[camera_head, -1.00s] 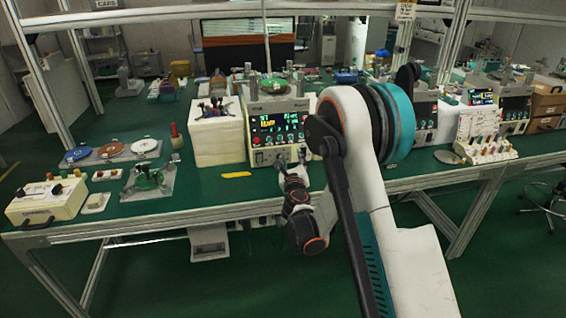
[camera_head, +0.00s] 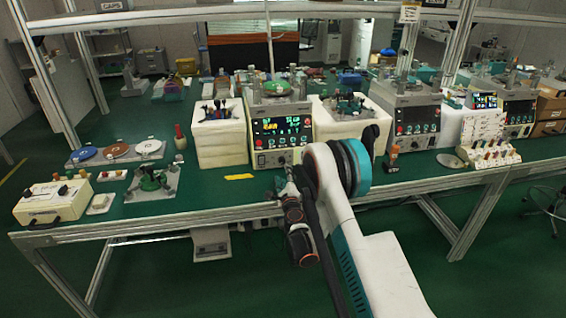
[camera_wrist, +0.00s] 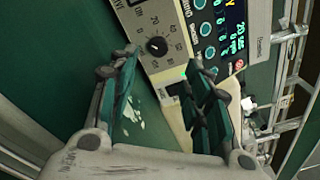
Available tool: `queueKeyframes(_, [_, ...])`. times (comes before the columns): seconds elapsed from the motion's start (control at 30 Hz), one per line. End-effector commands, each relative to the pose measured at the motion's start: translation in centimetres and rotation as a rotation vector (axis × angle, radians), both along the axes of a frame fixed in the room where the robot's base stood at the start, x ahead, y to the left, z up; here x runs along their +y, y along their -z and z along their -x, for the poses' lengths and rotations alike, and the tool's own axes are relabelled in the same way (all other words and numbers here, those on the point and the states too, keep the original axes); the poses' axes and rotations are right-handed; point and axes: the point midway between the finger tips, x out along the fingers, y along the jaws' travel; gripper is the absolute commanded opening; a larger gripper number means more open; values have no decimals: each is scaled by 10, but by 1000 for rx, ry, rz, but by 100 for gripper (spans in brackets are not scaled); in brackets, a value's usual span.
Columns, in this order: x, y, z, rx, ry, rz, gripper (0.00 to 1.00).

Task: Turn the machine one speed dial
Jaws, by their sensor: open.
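Machine one, the grey unit with the lit display (camera_head: 283,127), stands on the green bench near the middle of the head view. In the wrist view its panel (camera_wrist: 152,20) is tilted and shows a round black dial (camera_wrist: 156,46) with printed numbers around it. My gripper (camera_wrist: 160,78) is open, with one teal-padded finger on each side of the picture. The dial lies beyond the gap between the fingertips, apparently apart from both. In the head view my gripper (camera_head: 283,180) is small and dark in front of the machine's lower panel, partly hidden by my arm.
White blocks (camera_head: 221,137) stand left and right of the machine, with a second machine (camera_head: 408,115) further right. A yellow strip (camera_head: 239,177) lies on the bench in front. Coloured discs (camera_head: 117,150) and a cream control box (camera_head: 52,203) are at the left.

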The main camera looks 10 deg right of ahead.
Motion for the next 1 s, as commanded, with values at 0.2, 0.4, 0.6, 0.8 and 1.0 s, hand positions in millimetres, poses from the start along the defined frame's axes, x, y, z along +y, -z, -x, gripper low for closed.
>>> queueKeyframes(0.2, [-4, 6, -44, 0, 0, -1, 45])
queueKeyframes(0.4, [-7, 5, -74, 0, 1, -1, 45])
queueKeyframes(0.6, [-8, 3, -89, 0, 1, -1, 45])
queueKeyframes(0.8, [-8, 2, -91, 0, 1, -1, 45])
queueKeyframes(1.0, [-8, 2, -91, 0, 1, -1, 24])
